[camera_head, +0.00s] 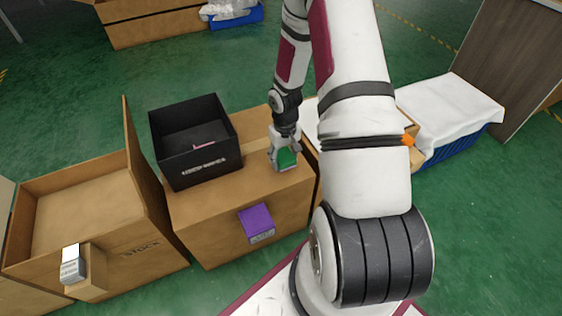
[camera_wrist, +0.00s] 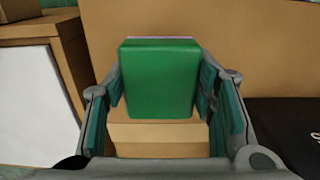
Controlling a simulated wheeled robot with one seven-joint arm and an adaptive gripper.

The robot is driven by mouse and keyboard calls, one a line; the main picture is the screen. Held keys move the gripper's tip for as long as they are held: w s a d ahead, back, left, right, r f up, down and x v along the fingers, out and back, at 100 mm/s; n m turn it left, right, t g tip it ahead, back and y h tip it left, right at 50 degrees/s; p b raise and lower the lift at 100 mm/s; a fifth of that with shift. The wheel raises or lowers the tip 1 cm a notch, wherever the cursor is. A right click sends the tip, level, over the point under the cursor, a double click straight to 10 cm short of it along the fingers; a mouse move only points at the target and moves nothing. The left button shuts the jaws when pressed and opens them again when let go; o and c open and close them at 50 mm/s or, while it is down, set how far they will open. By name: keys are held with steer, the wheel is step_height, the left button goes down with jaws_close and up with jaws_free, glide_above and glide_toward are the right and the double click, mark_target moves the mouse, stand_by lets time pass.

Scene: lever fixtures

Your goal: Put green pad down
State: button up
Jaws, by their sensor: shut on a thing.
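The green pad (camera_head: 287,158) is a small block between the fingers of my gripper (camera_head: 284,161). In the wrist view the green pad (camera_wrist: 160,78) fills the space between the two fingers of my gripper (camera_wrist: 162,104), which is shut on it. A thin purple-grey edge shows along its top there. In the head view the gripper points down over the right part of a closed cardboard box top (camera_head: 245,178). I cannot tell whether the pad touches the box.
A black open box (camera_head: 195,170) with a pinkish item inside stands left on the same box. A purple pad (camera_head: 257,223) is on the box front. An open cardboard box (camera_head: 85,207) stands left, with a grey-white pad (camera_head: 72,265) at its front. A blue crate (camera_head: 460,140) stands right.

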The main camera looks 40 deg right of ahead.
mark_target(281, 160)
steer(key=shift+w+d+f, duration=0.1)
steer(key=shift+w+d, duration=0.1)
steer(key=shift+w, duration=0.7)
steer(key=shift+w+f+b, duration=0.1)
steer(key=shift+f+b, duration=0.9)
steer(key=shift+f, duration=0.75)
steer(key=shift+f, duration=0.15)
steer(key=o, duration=1.3)
